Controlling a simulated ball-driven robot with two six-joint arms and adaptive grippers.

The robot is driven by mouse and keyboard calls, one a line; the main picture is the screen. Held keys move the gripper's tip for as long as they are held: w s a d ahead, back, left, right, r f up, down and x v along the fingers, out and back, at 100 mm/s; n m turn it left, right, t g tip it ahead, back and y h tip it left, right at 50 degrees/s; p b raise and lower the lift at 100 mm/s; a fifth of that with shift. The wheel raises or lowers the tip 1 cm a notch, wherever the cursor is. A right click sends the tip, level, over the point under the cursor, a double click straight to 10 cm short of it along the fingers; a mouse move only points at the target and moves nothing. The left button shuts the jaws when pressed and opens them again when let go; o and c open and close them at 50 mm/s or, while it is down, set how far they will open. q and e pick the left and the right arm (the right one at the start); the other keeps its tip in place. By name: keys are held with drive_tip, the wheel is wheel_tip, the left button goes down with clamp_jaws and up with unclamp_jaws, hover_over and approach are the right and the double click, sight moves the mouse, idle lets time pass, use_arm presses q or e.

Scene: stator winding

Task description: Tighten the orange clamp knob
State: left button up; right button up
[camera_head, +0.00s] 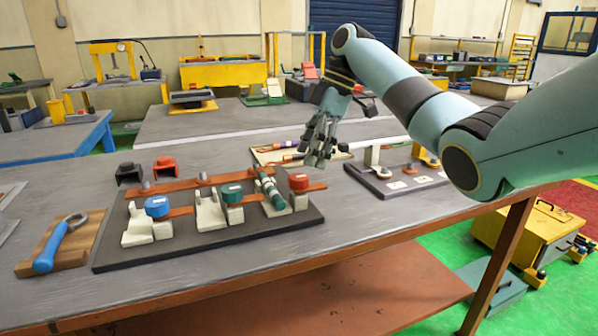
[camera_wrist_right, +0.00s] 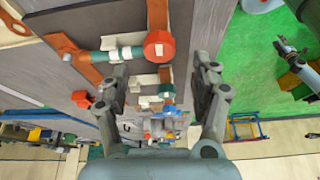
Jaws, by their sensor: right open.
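The orange-red clamp knob (camera_head: 299,182) stands at the right end of a dark fixture board (camera_head: 130,258). A green knob (camera_head: 232,193) and a blue knob (camera_head: 157,207) stand to its left on the board. A teal banded cylinder (camera_head: 269,188) lies beside the orange-red knob. My right gripper (camera_head: 318,158) hangs open and empty above the table, behind and slightly right of the orange-red knob, apart from it. My left gripper is not in view.
A second dark board (camera_head: 412,184) with small round parts lies to the right. A tray with rods (camera_head: 268,156) lies behind. A blue-handled tool (camera_head: 50,250) rests on a wooden block at left. Black and red caps (camera_head: 165,166) stand behind the fixture. The front table strip is clear.

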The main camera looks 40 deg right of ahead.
sight(299, 177)
drive_tip(key=x, duration=0.3)
drive_tip(key=shift+a+f, duration=0.1)
drive_tip(key=shift+f, duration=0.15)
drive_tip(key=shift+x, duration=0.85)
drive_tip(key=shift+f, duration=0.2)
drive_tip(key=c, duration=1.1)
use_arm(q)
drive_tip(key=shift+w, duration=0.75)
use_arm(e)
drive_tip(key=shift+r, duration=0.1)
drive_tip(key=shift+c, duration=0.3)
